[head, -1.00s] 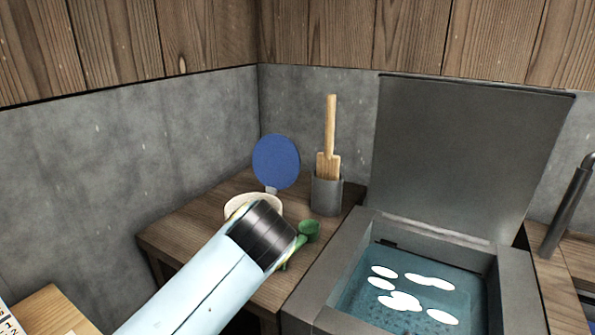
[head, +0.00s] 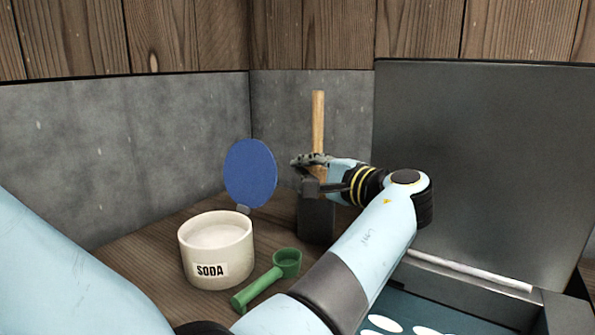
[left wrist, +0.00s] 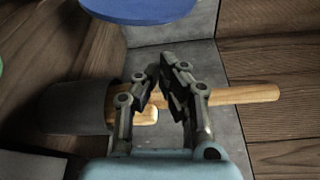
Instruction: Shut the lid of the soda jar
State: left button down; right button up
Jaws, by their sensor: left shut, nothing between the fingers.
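The soda jar (head: 214,262) is a cream pot with a SODA label on the wooden counter. White powder shows inside. Its round blue lid (head: 250,173) stands open, upright on a hinge at the jar's back right edge. Part of the lid also shows at the top of the left wrist view (left wrist: 140,10). My left gripper (head: 299,164) is to the right of the lid, apart from it, with its fingers towards the left. In the left wrist view its fingers (left wrist: 157,68) are together and hold nothing. My right gripper is not in view.
A grey holder (head: 316,219) with a wooden paddle (head: 318,122) stands right behind my left gripper. A green scoop (head: 262,283) lies in front right of the jar. A basin with a raised dark lid (head: 470,170) is at the right. Grey walls close off the back.

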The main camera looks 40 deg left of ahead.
aim_at(254, 173)
pick_arm(q)
jog(key=b+x, duration=0.1)
jog(key=x, duration=0.8)
jog(key=shift+s, duration=0.2)
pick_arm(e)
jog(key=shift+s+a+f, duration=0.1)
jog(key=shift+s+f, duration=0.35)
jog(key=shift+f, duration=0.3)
pick_arm(q)
jog(key=shift+a+b, duration=0.25)
jog(key=shift+b, duration=0.05)
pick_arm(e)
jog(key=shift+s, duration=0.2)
